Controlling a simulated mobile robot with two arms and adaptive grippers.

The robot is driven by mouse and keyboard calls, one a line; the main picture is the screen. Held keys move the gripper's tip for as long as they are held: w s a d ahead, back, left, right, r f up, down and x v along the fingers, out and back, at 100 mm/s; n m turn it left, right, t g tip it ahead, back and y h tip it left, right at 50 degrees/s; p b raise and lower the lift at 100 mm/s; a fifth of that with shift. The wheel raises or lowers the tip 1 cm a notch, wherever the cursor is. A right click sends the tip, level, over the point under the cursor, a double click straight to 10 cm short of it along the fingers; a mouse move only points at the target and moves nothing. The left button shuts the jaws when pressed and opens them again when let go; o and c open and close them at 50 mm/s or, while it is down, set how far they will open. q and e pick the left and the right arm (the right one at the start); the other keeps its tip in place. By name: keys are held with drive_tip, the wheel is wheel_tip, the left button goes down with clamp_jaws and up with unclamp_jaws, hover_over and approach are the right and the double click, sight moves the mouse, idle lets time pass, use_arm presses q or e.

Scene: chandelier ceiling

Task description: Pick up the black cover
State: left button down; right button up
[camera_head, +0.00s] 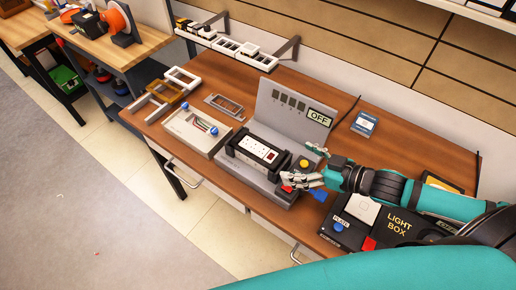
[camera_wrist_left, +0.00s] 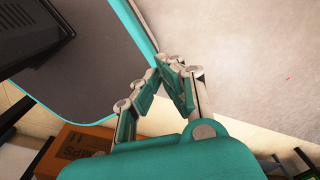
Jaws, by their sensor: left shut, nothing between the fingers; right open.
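A black cover-like frame (camera_head: 236,149) sits around a white socket strip (camera_head: 258,150) in a grey fixture (camera_head: 268,116) on the brown table; I cannot tell if it is a separate piece. My right gripper (camera_head: 293,178) is open at the right end of the fixture, right of the black frame and apart from it. Its fingers are small in the head view and partly hide the fixture's end. My left gripper (camera_wrist_left: 174,66) is shut and empty in the left wrist view, over the pale floor, away from the table.
A white tray with a blue knob (camera_head: 198,135) lies left of the fixture. Loose frames (camera_head: 183,77) lie at the table's back left. The fixture's back panel reads OFF (camera_head: 319,117). A black light box (camera_head: 399,222) stands at the right. The table behind the fixture is mostly clear.

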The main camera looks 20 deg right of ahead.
sight(274, 160)
drive_tip(key=x, duration=0.5)
drive_tip(key=shift+w+d+r+p, duration=0.1)
drive_tip(key=shift+d+p, duration=0.05)
drive_tip(key=shift+p, duration=0.15)
drive_tip(key=shift+x, duration=1.25)
drive_tip(key=shift+w+a+f+p, duration=0.25)
drive_tip(key=shift+w+f+p, duration=0.05)
drive_tip(key=shift+w, duration=0.05)
drive_tip(key=shift+w+a, duration=0.1)
drive_tip(key=shift+w, duration=0.2)
drive_tip(key=x, duration=0.1)
drive_tip(key=p+x, duration=0.1)
drive_tip(key=x, duration=0.2)
drive_tip(key=shift+w+f+p, duration=0.2)
drive_tip(key=shift+f+p, duration=0.1)
drive_tip(key=shift+f, duration=0.05)
drive_tip(key=shift+w+f, duration=0.1)
drive_tip(key=shift+w, duration=0.05)
drive_tip(key=c, duration=1.2)
use_arm(q)
drive_tip(key=w+r, duration=0.1)
drive_tip(key=w+d+r, duration=0.1)
drive_tip(key=w, duration=0.1)
drive_tip(key=shift+w+d+r, duration=0.25)
drive_tip(key=shift+d+r, duration=0.05)
drive_tip(key=shift+r, duration=0.1)
use_arm(e)
drive_tip(key=shift+o, duration=0.2)
